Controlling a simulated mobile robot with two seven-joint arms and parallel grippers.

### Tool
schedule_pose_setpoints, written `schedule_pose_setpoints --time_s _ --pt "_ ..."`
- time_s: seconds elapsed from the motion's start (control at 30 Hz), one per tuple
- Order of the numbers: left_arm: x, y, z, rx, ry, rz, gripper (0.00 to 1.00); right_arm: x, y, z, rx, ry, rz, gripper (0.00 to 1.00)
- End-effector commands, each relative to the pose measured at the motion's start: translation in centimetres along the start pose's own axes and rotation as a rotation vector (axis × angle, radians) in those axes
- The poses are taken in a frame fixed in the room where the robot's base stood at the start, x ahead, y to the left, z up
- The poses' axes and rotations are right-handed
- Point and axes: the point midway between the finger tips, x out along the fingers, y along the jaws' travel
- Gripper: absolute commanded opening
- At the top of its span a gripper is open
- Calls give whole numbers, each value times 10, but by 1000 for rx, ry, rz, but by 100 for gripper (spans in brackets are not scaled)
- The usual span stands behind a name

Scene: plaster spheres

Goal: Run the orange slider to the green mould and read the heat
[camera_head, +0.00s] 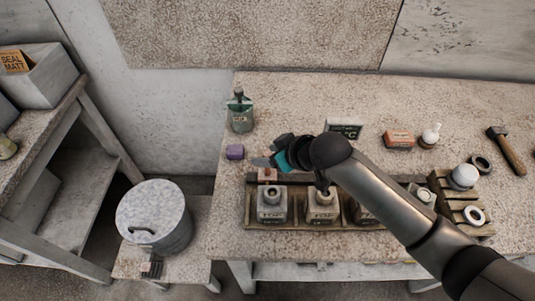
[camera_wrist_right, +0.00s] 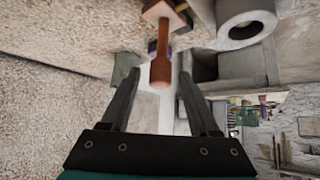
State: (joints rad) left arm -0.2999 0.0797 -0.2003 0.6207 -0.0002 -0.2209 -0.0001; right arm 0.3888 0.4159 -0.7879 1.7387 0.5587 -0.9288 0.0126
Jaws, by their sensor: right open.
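The orange-brown slider (camera_head: 267,175) sits at the left end of the wooden rack, behind the row of moulds. In the right wrist view its rounded handle (camera_wrist_right: 160,70) points between my fingers, apparently untouched. My right gripper (camera_head: 262,162) is open and reaches in from the right, close to the slider; the wrist view shows its two fingers apart (camera_wrist_right: 156,90). Pale block moulds marked TOP (camera_head: 271,214) (camera_head: 322,213) stand in the rack; I cannot tell which is green. A dark display (camera_head: 345,127) with green characters stands behind, its reading illegible. My left gripper is not in view.
A green bottle (camera_head: 241,118) and a purple block (camera_head: 235,152) stand left of the gripper. An orange-brown box (camera_head: 399,140), a white bottle (camera_head: 430,135) and a hammer (camera_head: 507,150) lie right. A lidded bin (camera_head: 155,215) stands below left. My right arm covers part of the rack.

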Motion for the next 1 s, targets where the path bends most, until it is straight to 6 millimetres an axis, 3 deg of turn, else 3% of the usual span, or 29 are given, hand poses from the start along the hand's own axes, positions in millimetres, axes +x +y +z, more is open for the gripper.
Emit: schedule_pose_setpoints --time_s 0.33,0.87,1.0 --pt "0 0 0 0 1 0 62 3 0 0 0 -1 0 62" --pt "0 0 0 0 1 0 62 3 0 0 0 -1 0 2" --pt "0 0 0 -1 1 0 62 2 0 0 0 -1 0 0"
